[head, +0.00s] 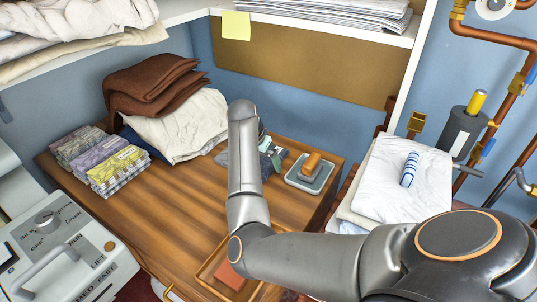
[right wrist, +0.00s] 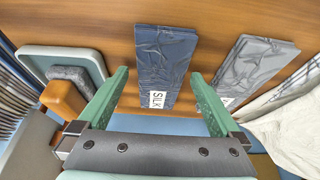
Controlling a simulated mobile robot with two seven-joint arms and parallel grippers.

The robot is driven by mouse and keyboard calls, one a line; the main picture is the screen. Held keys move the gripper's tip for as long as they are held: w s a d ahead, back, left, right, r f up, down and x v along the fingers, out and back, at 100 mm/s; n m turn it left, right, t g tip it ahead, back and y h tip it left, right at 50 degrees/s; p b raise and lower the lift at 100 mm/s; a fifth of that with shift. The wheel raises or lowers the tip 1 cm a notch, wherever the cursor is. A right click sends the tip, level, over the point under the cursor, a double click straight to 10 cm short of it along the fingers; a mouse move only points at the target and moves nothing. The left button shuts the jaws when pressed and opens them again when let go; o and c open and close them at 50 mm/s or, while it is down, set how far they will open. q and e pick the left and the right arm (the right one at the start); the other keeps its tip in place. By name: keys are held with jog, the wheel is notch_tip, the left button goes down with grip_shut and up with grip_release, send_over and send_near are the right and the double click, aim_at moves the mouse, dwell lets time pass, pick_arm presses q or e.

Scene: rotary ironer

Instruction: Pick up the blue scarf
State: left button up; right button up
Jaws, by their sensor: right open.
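The blue scarf (right wrist: 162,66) is a flat, folded dark blue strip with a white "SILK" label, lying on the wooden table (right wrist: 112,28). My right gripper (right wrist: 158,74) is open, with its green fingers on either side of the scarf in the right wrist view. Nothing is held between the fingers. In the head view my right arm reaches over the table and its gripper (head: 268,148) is mostly hidden behind the forearm, so the scarf there is hard to make out. My left gripper is in neither view.
A folded grey scarf (right wrist: 254,66) lies beside the blue one. On the other side is a tray (right wrist: 62,52) with an orange-brown block (right wrist: 64,98). Folded patterned cloths (head: 100,158) and brown cloths (head: 150,85) stand at the left.

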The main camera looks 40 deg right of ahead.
jog(key=shift+f, duration=0.15)
jog(key=c, duration=1.2)
jog(key=shift+c, duration=0.2)
